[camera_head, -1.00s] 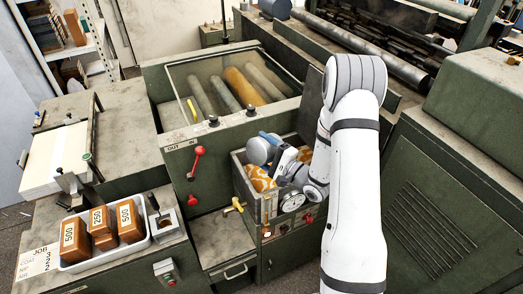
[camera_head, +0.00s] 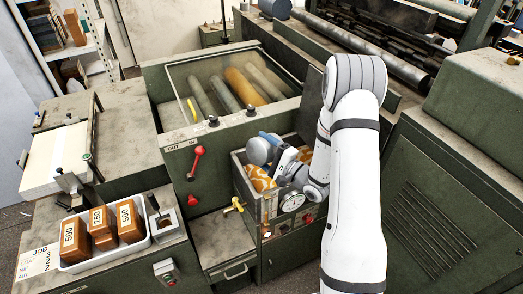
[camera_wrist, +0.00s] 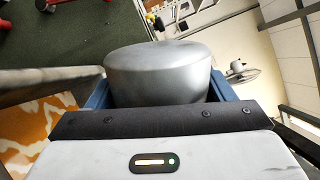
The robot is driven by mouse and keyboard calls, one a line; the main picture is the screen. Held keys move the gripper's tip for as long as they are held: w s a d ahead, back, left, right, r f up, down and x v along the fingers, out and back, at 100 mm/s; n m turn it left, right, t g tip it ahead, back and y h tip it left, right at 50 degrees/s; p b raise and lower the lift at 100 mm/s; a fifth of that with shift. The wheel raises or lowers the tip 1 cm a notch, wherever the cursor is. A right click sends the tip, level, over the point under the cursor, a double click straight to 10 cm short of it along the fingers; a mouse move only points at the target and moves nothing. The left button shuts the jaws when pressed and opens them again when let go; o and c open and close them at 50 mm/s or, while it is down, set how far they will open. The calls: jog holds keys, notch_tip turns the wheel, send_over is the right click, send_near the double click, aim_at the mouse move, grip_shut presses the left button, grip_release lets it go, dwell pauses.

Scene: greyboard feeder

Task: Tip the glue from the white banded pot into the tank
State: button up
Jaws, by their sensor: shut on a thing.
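A pale grey, rounded pot (camera_head: 260,150) is between the blue fingers of my gripper (camera_head: 272,141), over the back left of the tank (camera_head: 240,180). The wrist view shows the pot (camera_wrist: 160,68) as a smooth silvery body, with my gripper (camera_wrist: 160,88) shut on it. No band shows on it, and its mouth and contents cannot be made out. How far it is tilted is unclear. The tank is an open box with amber, patterned glue (camera_head: 259,180) inside; my wrist hides much of it. The glue also shows in the wrist view (camera_wrist: 38,138).
A dial gauge (camera_head: 292,201) and a yellow tap (camera_head: 235,205) are on the tank's front and side. A red lever (camera_head: 196,160) stands out from the green machine at left. A white tray (camera_head: 78,266) holds brown weights. A roller bed lies behind under a clear cover.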

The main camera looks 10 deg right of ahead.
jog(key=shift+r+p, duration=0.3)
jog(key=shift+p, duration=1.8)
jog(key=shift+f, duration=0.1)
